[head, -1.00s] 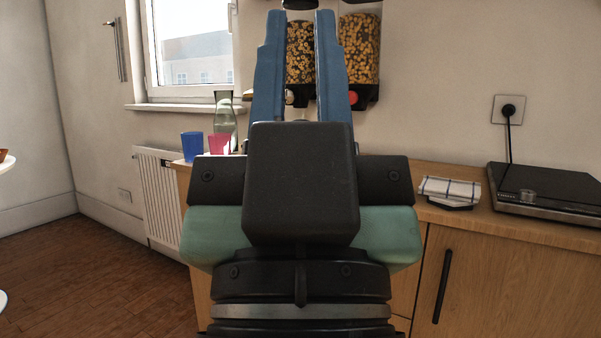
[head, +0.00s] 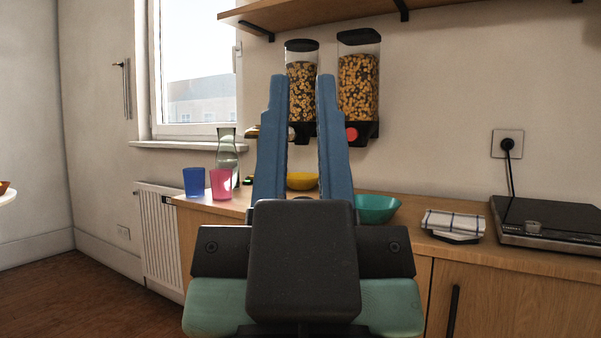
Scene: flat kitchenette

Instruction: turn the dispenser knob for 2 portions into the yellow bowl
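Two cereal dispensers hang on the wall under a shelf. The left dispenser (head: 301,92) has a pale knob (head: 291,133), partly hidden by my left finger. The right dispenser (head: 358,88) has a red knob (head: 351,134). The yellow bowl (head: 302,181) stands on the counter below the left dispenser, seen between my fingers, its sides partly hidden. My gripper (head: 302,80) is open and empty, its blue fingers pointing up and forward in front of the dispensers. It appears apart from the knobs and the bowl.
A teal bowl (head: 376,208) stands right of my fingers. A blue cup (head: 194,182), a pink cup (head: 221,184) and a glass carafe (head: 228,152) stand at the counter's left. A folded cloth (head: 453,224) and a black hob (head: 546,228) are to the right. A shelf (head: 340,14) hangs above.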

